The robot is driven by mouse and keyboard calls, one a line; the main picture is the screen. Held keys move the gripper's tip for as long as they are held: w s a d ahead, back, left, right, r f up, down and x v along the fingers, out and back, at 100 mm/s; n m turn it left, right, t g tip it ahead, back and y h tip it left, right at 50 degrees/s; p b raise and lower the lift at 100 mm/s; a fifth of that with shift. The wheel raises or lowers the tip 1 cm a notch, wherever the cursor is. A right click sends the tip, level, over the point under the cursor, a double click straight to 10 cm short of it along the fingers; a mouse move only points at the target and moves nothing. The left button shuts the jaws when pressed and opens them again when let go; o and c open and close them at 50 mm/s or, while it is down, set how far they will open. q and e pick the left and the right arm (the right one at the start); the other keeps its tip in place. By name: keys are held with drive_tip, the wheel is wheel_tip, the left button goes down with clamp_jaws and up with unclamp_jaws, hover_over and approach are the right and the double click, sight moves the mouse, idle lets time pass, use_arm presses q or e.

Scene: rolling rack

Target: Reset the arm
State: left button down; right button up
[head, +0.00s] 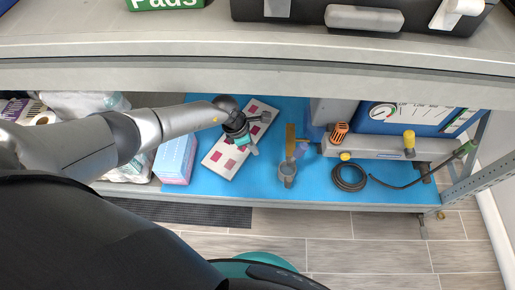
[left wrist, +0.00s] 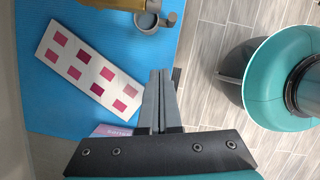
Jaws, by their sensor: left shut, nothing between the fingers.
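My left arm reaches in from the left in the head view, below the shelf edge. My left gripper (head: 254,150) is over the lower shelf, near a white card with pink and red squares (head: 222,160). In the left wrist view the fingers (left wrist: 160,73) lie together with nothing between them. The card also shows in the left wrist view (left wrist: 64,62), left of the fingers and apart from them. My right gripper is not in view.
The upper shelf (head: 200,45) crosses above the arm. A tissue-like box (head: 175,160) stands left of the card. The tiled floor (head: 340,255) in front is open.

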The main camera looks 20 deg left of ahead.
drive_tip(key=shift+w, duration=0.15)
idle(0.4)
